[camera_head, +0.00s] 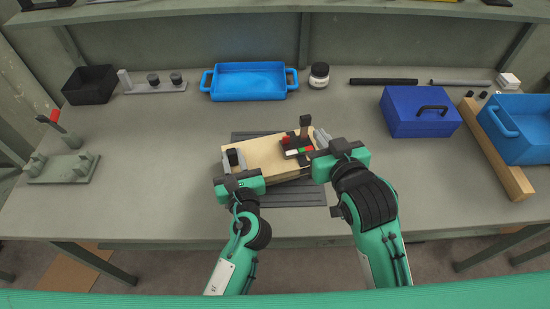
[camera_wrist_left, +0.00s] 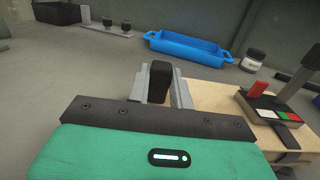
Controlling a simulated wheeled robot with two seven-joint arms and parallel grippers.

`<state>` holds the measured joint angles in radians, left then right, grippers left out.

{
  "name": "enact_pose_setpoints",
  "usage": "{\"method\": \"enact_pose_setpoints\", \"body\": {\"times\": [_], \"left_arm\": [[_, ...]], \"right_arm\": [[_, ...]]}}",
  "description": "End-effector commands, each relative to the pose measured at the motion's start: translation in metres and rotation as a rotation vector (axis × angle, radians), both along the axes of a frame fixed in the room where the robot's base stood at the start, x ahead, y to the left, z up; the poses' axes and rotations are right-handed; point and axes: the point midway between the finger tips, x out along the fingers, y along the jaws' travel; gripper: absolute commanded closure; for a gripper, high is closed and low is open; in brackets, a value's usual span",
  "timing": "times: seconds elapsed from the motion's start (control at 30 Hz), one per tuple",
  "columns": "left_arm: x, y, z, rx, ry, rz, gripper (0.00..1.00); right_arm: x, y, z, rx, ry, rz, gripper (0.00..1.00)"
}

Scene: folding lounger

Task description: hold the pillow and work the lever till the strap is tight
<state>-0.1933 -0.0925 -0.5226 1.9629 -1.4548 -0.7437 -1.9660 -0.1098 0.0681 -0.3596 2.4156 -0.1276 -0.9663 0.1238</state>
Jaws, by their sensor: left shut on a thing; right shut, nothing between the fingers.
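A pale wooden block (camera_head: 262,153) lies at a slant on a dark ribbed mat (camera_head: 300,195). I see no soft pillow; the block may be what the task calls the pillow. My left gripper (camera_head: 233,160) is shut on a black upright piece (camera_wrist_left: 159,82) at the block's left end. A dark device (camera_head: 294,152) on the block's right part carries an upright lever (camera_head: 304,128) and red, white and green patches. A dark strip (camera_wrist_left: 287,157), perhaps the strap, runs from it over the block; its tightness cannot be told. My right gripper (camera_head: 322,138) is shut and empty, just right of the device.
A blue tray (camera_head: 250,94), white jar (camera_head: 319,76) and black bin (camera_head: 90,86) stand behind. A blue toolbox (camera_head: 418,115) and wooden bar (camera_head: 500,155) are at right. A grey fixture with a red-tipped lever (camera_head: 60,168) is at left. Bench between is clear.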

Motion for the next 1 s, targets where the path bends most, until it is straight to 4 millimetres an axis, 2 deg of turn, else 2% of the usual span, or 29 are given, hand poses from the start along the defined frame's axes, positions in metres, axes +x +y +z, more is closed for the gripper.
{"method": "enact_pose_setpoints", "body": {"times": [0.03,0.3,0.33,0.43,0.47,0.77,1.0], "left_arm": [[-0.001,0.000,-0.007,0.001,0.012,0.000,1.00],[-0.001,0.000,-0.007,0.001,0.012,0.000,1.00],[-0.001,0.000,-0.006,-0.001,0.010,0.000,0.74],[-0.001,0.000,-0.005,0.000,0.008,0.000,0.55],[-0.001,0.000,-0.004,0.000,0.007,0.000,0.53],[-0.001,0.000,-0.003,0.001,0.004,0.000,0.53],[-0.014,-0.003,-0.003,0.001,0.003,0.000,0.53]], "right_arm": [[0.000,0.000,-0.001,0.000,0.000,0.000,1.00],[0.000,0.000,-0.001,0.000,0.000,0.000,1.00],[0.000,0.000,-0.001,0.000,0.000,0.000,1.00],[0.000,0.000,-0.001,0.000,0.000,0.000,1.00],[0.000,0.000,-0.001,0.000,0.000,0.000,1.00],[0.000,0.000,-0.001,0.000,0.000,0.000,1.00],[0.000,0.000,-0.003,0.000,0.000,0.000,1.00]]}}
